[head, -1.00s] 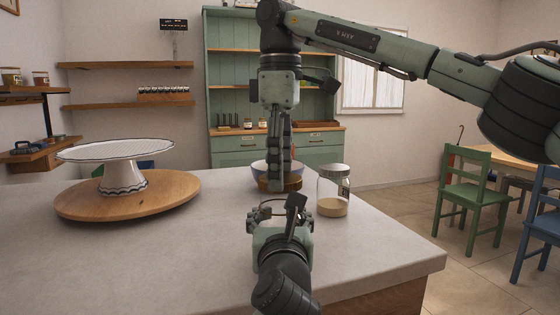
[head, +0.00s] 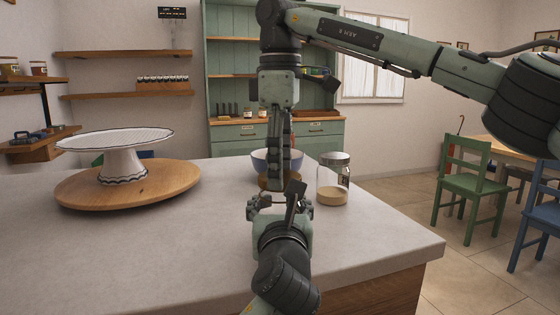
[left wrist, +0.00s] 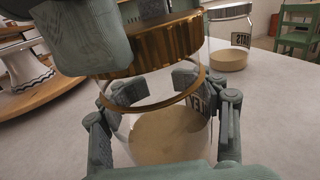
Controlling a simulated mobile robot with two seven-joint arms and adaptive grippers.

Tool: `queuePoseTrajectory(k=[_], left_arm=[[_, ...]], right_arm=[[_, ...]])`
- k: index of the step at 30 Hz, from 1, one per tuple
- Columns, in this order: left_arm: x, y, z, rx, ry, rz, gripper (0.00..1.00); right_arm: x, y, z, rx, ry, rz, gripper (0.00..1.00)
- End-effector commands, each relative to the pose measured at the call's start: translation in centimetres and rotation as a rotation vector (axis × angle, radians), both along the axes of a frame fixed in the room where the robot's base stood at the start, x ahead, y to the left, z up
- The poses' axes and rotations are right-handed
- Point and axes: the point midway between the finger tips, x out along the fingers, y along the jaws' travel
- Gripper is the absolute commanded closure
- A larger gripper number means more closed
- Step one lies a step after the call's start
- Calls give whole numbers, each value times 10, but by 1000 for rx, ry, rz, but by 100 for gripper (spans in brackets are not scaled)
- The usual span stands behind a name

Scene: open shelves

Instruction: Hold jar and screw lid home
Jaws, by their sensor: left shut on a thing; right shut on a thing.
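A glass jar (left wrist: 170,135) with pale beige contents stands between the fingers of my left gripper (left wrist: 165,97), which is shut on it. In the head view my left gripper (head: 278,203) hides most of this jar. A brown-gold lid (left wrist: 165,48) is held by my right gripper (head: 281,170), which points straight down and is shut on it. The lid (head: 265,184) is over the jar's mouth. In the left wrist view the lid looks above the jar's rim; I cannot tell whether they touch.
A second jar (head: 332,180) with a grey lid stands close on the right. A blue-rimmed bowl (head: 260,162) is just behind. A white cake stand (head: 122,160) sits on a round wooden board (head: 75,195) at left. The front left of the counter (head: 130,260) is clear.

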Motion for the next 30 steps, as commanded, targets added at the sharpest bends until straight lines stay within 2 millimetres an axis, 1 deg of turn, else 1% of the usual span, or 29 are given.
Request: queuePoseTrajectory(k=[12, 30], left_arm=[[0, 0, -1, 1, 1, 0, 96], [0, 0, -1, 1, 1, 0, 96]], right_arm=[[0, 0, 0, 0, -1, 0, 46], [0, 0, -12, 0, -1, -1, 46]])
